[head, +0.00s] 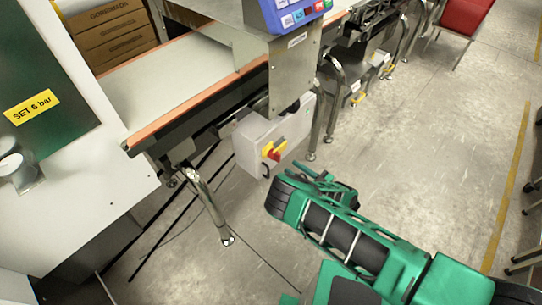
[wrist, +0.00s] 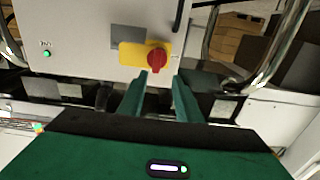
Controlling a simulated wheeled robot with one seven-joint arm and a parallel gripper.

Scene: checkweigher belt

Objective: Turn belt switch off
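The belt switch is a red rotary knob (head: 275,154) on a yellow plate (head: 268,148), mounted on a grey-white control box (head: 250,132) under the conveyor. In the wrist view the red knob (wrist: 157,59) sits at the right of the yellow plate (wrist: 130,54), just beyond my fingertips. A small green light (wrist: 46,53) is on the left of the box face. My gripper (wrist: 160,80) is open and empty, its two green fingers apart and pointing at the knob. In the head view my gripper (head: 325,172) is to the right of the box, apart from it.
The conveyor belt (head: 175,80) runs above the box. A metal leg (head: 210,205) stands in front at the left, and another leg (head: 333,105) stands right of the box. A blue display (head: 290,12) is above. The floor (head: 425,150) at the right is clear.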

